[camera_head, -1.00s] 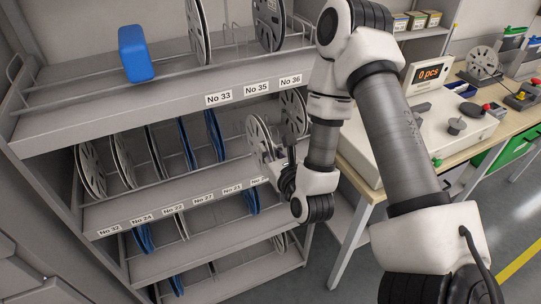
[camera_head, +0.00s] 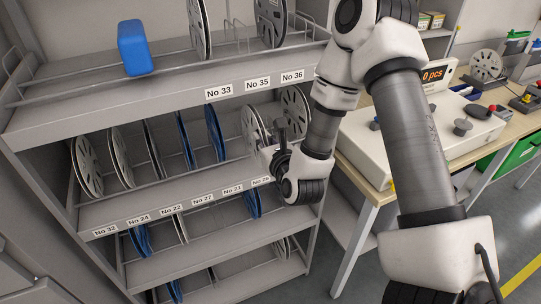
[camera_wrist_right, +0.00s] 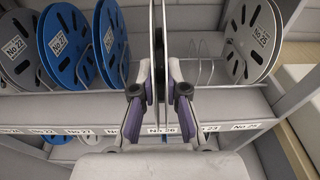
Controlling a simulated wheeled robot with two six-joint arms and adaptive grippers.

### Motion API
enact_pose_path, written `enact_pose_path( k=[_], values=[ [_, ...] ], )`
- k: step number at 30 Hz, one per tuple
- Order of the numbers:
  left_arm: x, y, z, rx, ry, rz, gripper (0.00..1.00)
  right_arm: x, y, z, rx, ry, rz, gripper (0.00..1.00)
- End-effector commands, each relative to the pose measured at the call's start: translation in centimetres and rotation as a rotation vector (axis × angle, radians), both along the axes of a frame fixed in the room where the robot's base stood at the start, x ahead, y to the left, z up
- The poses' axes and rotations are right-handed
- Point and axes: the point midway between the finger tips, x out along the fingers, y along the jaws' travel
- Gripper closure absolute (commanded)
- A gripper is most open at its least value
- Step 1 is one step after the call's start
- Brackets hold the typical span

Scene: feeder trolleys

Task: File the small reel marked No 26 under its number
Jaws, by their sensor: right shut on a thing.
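The small reel (camera_head: 252,128) is a grey disc standing on edge at the right part of the middle shelf. In the right wrist view the reel (camera_wrist_right: 159,40) shows edge-on, upright, so its own number cannot be read. My right gripper (camera_wrist_right: 159,88) is shut on its near edge; in the head view this gripper (camera_head: 274,148) is partly hidden by its own wrist. The No 26 label (camera_wrist_right: 161,130) is on the shelf edge directly below the reel. Whether the reel rests on the shelf is hidden. My left gripper is out of view.
Blue reels (camera_wrist_right: 62,45) stand left of the held one, and a grey reel marked No 25 (camera_wrist_right: 258,42) stands to the right. Wire dividers (camera_wrist_right: 202,70) stand between. The upper shelf (camera_head: 100,112) overhangs. A workbench (camera_head: 375,185) is to the right.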

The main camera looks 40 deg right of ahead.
Motion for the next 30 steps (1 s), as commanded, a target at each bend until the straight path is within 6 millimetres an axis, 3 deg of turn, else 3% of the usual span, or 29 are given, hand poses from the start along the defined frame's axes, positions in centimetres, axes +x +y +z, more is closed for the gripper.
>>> enact_pose_path(
  k=[1,6,11,30],
  values=[
    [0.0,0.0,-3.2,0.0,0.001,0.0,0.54,1.9,-0.5,-1.4,-0.003,-0.015,-0.001,1.0],
    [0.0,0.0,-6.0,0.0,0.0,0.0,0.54,5.9,-1.5,-0.2,0.006,-0.011,-0.002,1.0],
    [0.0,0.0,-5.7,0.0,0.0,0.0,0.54,6.7,-1.7,0.5,0.009,-0.003,0.0,1.0],
    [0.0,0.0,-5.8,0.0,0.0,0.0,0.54,8.4,-2.1,-1.6,0.01,-0.003,0.001,1.0]
  ],
)
